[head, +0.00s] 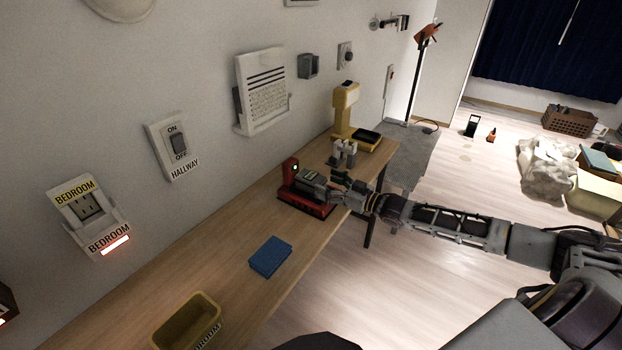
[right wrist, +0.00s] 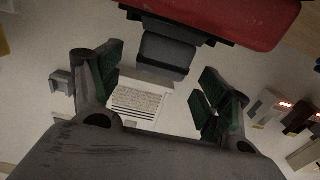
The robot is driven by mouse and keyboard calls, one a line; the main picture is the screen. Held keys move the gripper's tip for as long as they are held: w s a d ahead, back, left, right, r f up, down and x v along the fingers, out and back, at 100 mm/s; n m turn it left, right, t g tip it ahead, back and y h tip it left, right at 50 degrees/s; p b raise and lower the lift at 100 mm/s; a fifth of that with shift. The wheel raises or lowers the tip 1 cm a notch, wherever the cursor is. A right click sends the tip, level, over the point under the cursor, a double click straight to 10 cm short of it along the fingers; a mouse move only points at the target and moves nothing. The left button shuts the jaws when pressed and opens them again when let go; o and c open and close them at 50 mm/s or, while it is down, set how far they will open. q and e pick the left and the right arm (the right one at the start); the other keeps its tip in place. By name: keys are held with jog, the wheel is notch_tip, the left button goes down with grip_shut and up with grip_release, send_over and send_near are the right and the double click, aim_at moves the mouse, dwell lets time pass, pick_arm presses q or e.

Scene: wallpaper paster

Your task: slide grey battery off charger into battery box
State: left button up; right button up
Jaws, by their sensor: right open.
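The red charger (head: 308,203) stands on the wooden bench, its upright post with a small light at the left. The grey battery (head: 309,176) sits on the charger. My right gripper (head: 337,184) is open at the right end of the battery. In the right wrist view, my right gripper's green-padded fingers (right wrist: 158,84) are spread apart. A grey block, apparently the battery (right wrist: 166,54), shows between and beyond them below the red charger (right wrist: 235,18); contact cannot be told. A yellow open box (head: 187,322), apparently the battery box, stands at the near end; its label is hard to read. My left gripper is not in view.
A blue block (head: 270,257) lies on the bench (head: 225,270) between charger and yellow box. A grey clamp-like object (head: 343,153) and a yellow device (head: 350,120) stand behind the charger. Wall fittings line the left; the bench edge drops to open floor at right.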

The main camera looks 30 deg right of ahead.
aim_at(311, 175)
jog(key=shift+w+a, duration=0.4)
jog(key=shift+w, duration=0.15)
jog(key=shift+w+a, duration=0.25)
jog(key=shift+w, duration=0.3)
jog(key=shift+w+a, duration=0.2)
jog(key=shift+w, duration=0.1)
jog(key=shift+b+x, duration=0.35)
jog(key=shift+x, duration=0.5)
jog(key=shift+w+a, duration=0.35)
jog(key=shift+w, duration=0.2)
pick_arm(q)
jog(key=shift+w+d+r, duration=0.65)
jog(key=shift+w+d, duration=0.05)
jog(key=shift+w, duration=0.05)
pick_arm(e)
jog(key=shift+w+a, duration=0.15)
jog(key=shift+w, duration=0.05)
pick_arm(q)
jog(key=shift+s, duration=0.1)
pick_arm(e)
jog(key=shift+c, duration=0.4)
